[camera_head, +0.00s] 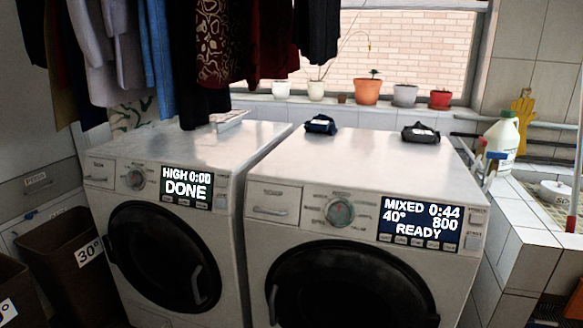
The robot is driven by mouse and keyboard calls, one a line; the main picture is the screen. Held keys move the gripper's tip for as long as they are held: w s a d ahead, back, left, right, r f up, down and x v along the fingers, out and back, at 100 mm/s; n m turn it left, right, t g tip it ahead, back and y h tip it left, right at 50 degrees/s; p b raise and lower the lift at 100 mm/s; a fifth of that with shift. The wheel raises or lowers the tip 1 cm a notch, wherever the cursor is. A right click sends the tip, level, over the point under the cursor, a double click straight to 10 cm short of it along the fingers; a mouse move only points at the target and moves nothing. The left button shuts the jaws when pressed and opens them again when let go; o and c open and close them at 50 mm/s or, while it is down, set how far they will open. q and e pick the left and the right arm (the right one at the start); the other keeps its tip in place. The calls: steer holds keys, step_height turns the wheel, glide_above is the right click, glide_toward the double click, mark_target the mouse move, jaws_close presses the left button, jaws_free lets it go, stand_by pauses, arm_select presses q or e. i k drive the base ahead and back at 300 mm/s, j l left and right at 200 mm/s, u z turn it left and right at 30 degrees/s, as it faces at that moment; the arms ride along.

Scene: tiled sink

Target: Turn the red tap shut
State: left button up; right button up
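A small red part (482,146), which looks like the red tap's handle, shows at the right behind the right-hand washing machine. It is beside the white bottle. A small blue part (496,155) is just to its right, above pale upright pieces. They are too small to tell whether the tap is open or shut, and I cannot make out any running water. Neither of my grippers is in view.
Two washing machines, left (170,230) and right (350,250), stand in front of me. A white bottle (503,140) stands by the tiled sink edge (530,245). Clothes hang above left. Pots line the windowsill; dark baskets (65,260) stand at left.

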mark_target(482, 142)
steer(key=i+l+u, duration=0.15)
steer(key=l+u, duration=0.25)
steer(key=l, duration=1.15)
steer(key=k+l+u, duration=0.1)
steer(key=l+u, duration=0.25)
steer(key=l, duration=1.2)
